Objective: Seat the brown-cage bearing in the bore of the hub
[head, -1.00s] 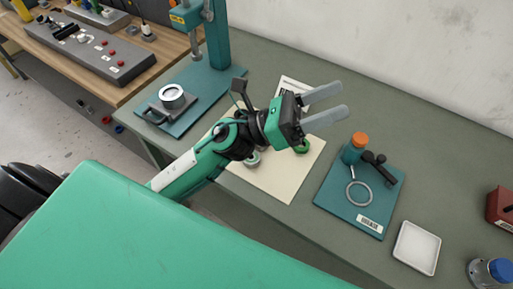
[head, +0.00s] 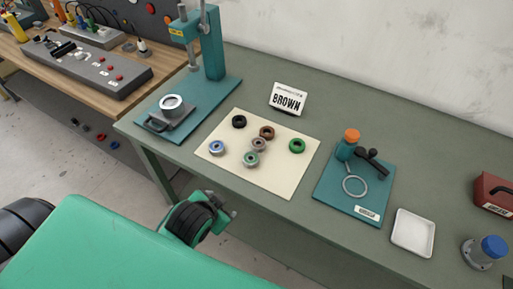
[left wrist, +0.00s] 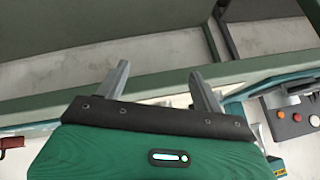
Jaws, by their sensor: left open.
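The brown-cage bearing (head: 267,132) lies on the cream mat (head: 285,182) among several other bearings, at the back middle of the group. The hub (head: 171,103) is a pale ring-shaped part with an open bore, on a dark fixture on the teal press base at the left. My left gripper (left wrist: 160,76) is open in the left wrist view, with nothing between its fingers. My right gripper is not in view.
Black (head: 239,121), blue (head: 217,147), green (head: 297,146), teal (head: 251,159) and greyish-pink (head: 258,144) bearings surround it. The press column (head: 214,45) rises behind the hub.

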